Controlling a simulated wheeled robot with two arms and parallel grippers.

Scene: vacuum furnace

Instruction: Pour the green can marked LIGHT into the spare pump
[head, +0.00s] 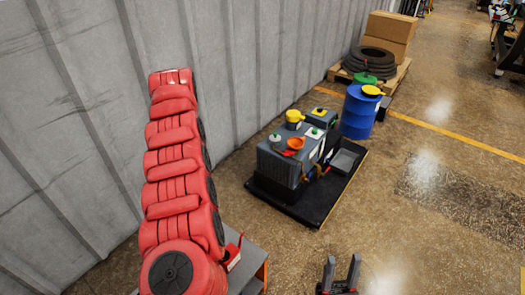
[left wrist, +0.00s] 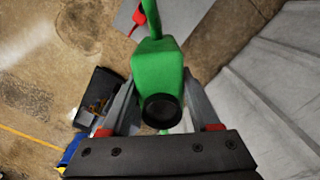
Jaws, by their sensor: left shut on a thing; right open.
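The green can (left wrist: 157,65) is in my left gripper (left wrist: 159,82) in the left wrist view. The fingers close on its two sides. A thin green neck reaches to the top edge, and a round black part faces the camera. No marking is legible. My left gripper and the can are hidden in the head view. My right gripper (head: 341,272) is open and empty.
The pump unit sits in a black tray (head: 318,208). A grey wall (head: 225,60) runs along the left.

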